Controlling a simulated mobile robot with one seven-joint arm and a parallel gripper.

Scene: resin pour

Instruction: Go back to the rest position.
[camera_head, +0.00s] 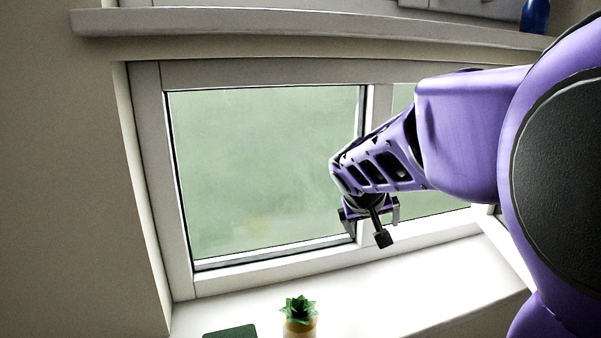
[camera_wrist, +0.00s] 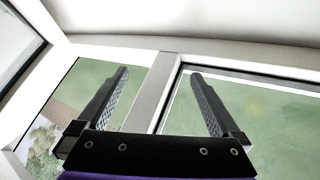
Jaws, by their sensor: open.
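My gripper (camera_head: 369,213) hangs from the end of my purple arm, in front of the window (camera_head: 265,170) and above the white sill (camera_head: 400,285) in the head view. In the wrist view my gripper (camera_wrist: 160,85) shows two black fingers spread wide apart. Nothing is between them. Behind the fingers are the window frame and greenish panes. No rest position is marked in either view.
A small green plant (camera_head: 299,310) in a pot stands on the sill at the bottom. A dark green flat thing (camera_head: 230,332) lies left of it, partly cut off. A shelf (camera_head: 300,25) runs above the window, with a blue bottle (camera_head: 535,16) at its right.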

